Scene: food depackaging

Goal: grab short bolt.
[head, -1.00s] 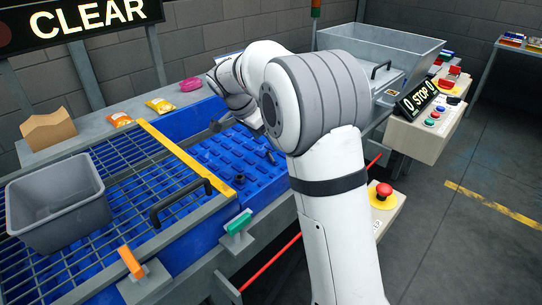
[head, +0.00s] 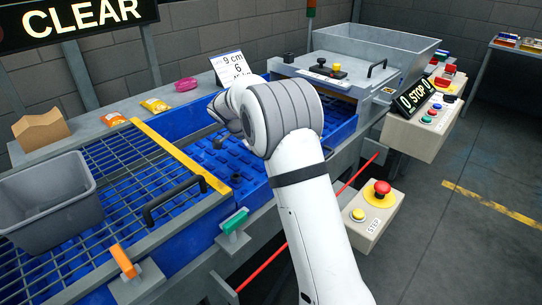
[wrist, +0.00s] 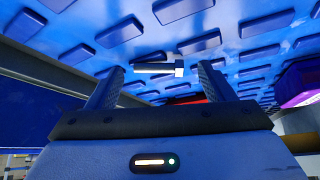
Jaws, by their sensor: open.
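A short silver bolt (wrist: 158,69) shows in the wrist view, lying crosswise against the blue studded surface (wrist: 130,50), with its head to the right. My gripper (wrist: 160,71) has its two dark fingers spread apart, with nothing clamped. The bolt appears in the gap between the fingertips; whether either finger touches it I cannot tell. In the head view my arm hides the fingers and the bolt, above the blue studded conveyor bed (head: 232,160).
A dark round part (head: 236,178) lies on the bed. A black handle (head: 175,200) stands at the near edge. A purple object (wrist: 300,84) is at the wrist view's right edge. The housing (head: 330,85) stands behind.

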